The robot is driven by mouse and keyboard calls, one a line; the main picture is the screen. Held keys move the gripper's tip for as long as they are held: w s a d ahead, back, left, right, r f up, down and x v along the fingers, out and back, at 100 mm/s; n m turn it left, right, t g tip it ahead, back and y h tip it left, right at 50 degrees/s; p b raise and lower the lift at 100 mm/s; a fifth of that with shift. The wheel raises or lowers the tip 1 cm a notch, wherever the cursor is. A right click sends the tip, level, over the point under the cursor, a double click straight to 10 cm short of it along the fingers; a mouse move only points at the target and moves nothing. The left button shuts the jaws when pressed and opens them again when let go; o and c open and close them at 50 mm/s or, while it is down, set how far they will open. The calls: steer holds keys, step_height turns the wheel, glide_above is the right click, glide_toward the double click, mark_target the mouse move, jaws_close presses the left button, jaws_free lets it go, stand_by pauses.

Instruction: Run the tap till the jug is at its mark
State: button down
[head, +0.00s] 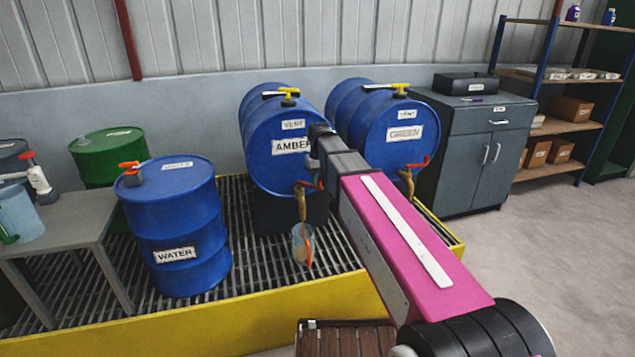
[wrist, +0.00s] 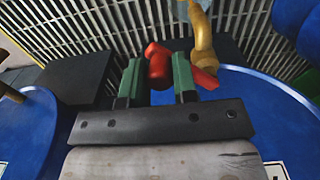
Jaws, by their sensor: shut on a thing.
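The blue drum labelled AMBER (head: 262,160) lies on its side, with a brass tap (head: 301,206) low on its front. A clear jug (head: 302,245) stands beneath that tap. An orange-brown streak shows at the jug, but I cannot tell whether it is liquid or a handle. The jug's mark and level are too small to read. My gripper (head: 316,176) is at this tap. In the wrist view its green-padded fingers (wrist: 158,82) are shut on the red tap handle (wrist: 158,60), with the brass tap body (wrist: 204,45) just beyond.
A second lying blue drum, labelled GREEN (head: 405,135), has its own red-handled tap (head: 418,163). An upright WATER drum (head: 178,225) stands left on the grating, inside a yellow kerb (head: 200,332). A grey table (head: 65,222) with another jug (head: 20,212) is far left.

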steer(key=shift+w+d+n, duration=0.2)
steer(key=shift+w+n, duration=0.35)
steer(key=shift+n, duration=0.2)
steer(key=shift+w+d+n, duration=0.15)
steer(key=shift+w+n, duration=0.35)
steer(key=shift+n, duration=0.25)
steer(key=c, duration=0.9)
jaws_free()
step_height(320, 180, up, 11)
steer(key=shift+f, duration=0.1)
